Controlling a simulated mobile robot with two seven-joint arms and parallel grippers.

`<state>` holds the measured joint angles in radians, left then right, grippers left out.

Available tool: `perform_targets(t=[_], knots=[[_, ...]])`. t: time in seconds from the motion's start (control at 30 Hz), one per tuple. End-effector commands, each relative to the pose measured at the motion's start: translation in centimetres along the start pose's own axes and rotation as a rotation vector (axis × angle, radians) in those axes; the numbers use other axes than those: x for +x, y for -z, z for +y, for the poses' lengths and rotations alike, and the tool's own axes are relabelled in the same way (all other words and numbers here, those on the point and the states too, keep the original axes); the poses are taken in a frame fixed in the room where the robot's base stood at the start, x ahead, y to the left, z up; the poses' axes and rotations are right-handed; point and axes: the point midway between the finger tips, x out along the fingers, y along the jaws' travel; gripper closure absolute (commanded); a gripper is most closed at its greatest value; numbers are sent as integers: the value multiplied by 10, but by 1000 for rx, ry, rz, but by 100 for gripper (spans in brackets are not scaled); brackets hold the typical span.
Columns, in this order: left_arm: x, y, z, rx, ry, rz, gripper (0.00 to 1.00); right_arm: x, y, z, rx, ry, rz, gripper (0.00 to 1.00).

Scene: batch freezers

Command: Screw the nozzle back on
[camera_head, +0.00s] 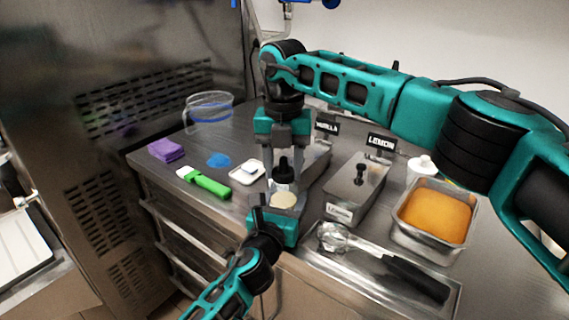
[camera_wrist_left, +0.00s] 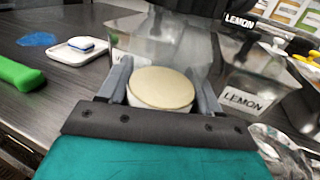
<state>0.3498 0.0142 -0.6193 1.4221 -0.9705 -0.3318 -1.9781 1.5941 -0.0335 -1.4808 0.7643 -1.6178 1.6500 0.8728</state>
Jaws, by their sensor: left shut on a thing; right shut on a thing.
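My right gripper (camera_head: 283,144) points down and is shut on a black, narrow-tipped piece (camera_head: 283,168) that looks like the nozzle. My left gripper (camera_head: 281,213) comes up from below and is shut on a round container with a pale cream disc-shaped face (camera_head: 284,200). In the left wrist view the container's cream face (camera_wrist_left: 161,88) sits between the two grey fingers. The nozzle is directly above the container in the head view. A dark shape blurs the top of the left wrist view. Whether nozzle and container touch is hidden.

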Motion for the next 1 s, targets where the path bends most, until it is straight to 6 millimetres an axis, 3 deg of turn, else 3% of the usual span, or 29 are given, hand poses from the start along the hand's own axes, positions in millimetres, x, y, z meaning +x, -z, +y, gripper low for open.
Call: perform_targets(t=[0.8, 1.0], knots=[[0, 1, 0, 0, -1, 2, 100, 0, -5, 4, 1599, -4, -1, 82], [0, 1, 0, 0, -1, 2, 100, 0, -6, 4, 1907, -4, -2, 82]])
